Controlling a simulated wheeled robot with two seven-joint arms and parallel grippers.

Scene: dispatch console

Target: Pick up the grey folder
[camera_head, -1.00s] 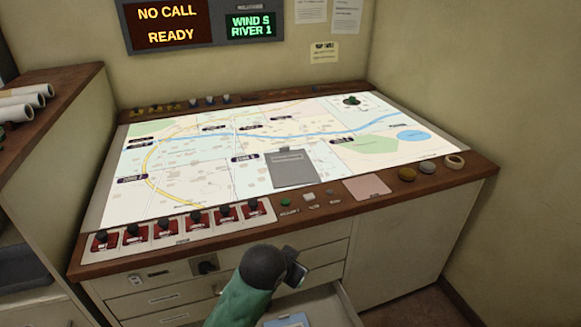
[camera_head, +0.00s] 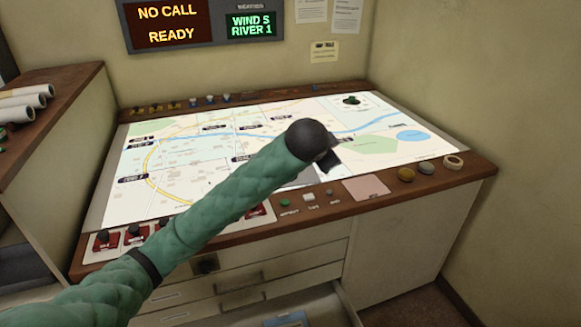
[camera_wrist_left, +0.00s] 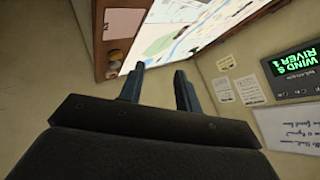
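The grey folder (camera_head: 302,180) lies on the lit map table (camera_head: 200,182), near its front edge. My left arm hides most of it in the head view; only a small grey part shows. My left gripper (camera_head: 329,160) is above the table, just to the right of the visible part of the folder. In the left wrist view its two fingers (camera_wrist_left: 159,88) are apart with nothing between them. I cannot make out the folder in the left wrist view. My right gripper is in neither view.
An open drawer (camera_head: 335,308) sticks out below the console with something blue inside. Red switches (camera_head: 105,241) and buttons line the wooden front edge. A pink sheet (camera_head: 366,188) and a tape roll (camera_head: 453,162) lie to the right. Rolled papers (camera_head: 22,105) lie on the left cabinet.

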